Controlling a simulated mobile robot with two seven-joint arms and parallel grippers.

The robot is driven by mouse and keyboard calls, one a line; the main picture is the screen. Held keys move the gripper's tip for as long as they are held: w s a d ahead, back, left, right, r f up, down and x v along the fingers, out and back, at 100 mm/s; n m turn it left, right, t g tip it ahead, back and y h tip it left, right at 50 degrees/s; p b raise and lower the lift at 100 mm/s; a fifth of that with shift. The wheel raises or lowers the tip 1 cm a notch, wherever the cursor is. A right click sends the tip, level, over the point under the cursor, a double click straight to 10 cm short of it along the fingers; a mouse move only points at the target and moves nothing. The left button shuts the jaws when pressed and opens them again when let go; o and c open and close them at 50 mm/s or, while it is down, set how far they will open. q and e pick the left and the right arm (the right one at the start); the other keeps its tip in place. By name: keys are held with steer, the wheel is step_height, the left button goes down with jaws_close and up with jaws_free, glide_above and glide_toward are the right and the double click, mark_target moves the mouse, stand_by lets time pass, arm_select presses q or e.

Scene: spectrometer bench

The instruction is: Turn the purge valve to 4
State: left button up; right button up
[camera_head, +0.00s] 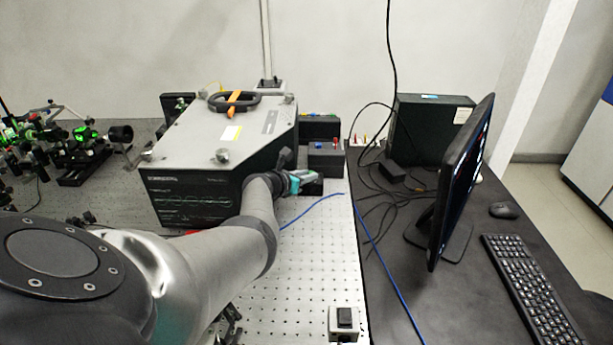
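My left arm comes in from the lower left, and my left gripper (303,180) with teal parts is at the right side of the grey-topped spectrometer box (200,135). The gripper is small in the view, and I cannot tell whether its fingers are open or shut, or whether they touch anything. I cannot make out the purge valve or its numbers; the arm and gripper cover part of the box's right side. My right gripper is not in view.
Dark boxes with coloured knobs (326,158) stand just beyond the gripper. A blue hose (375,247) crosses the perforated bench (300,285). A monitor (462,180) and keyboard (527,285) are on the right. Optics (85,150) stand at left. A small switch box (344,322) is in front.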

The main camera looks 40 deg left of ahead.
arm_select(q)
steer(key=o, duration=0.4)
steer(key=shift+s+d+r+p, duration=0.1)
steer(key=shift+s+r+p, duration=0.05)
steer(key=shift+s+p, duration=0.3)
steer(key=shift+p+v, duration=3.65)
steer(key=shift+v, duration=3.45)
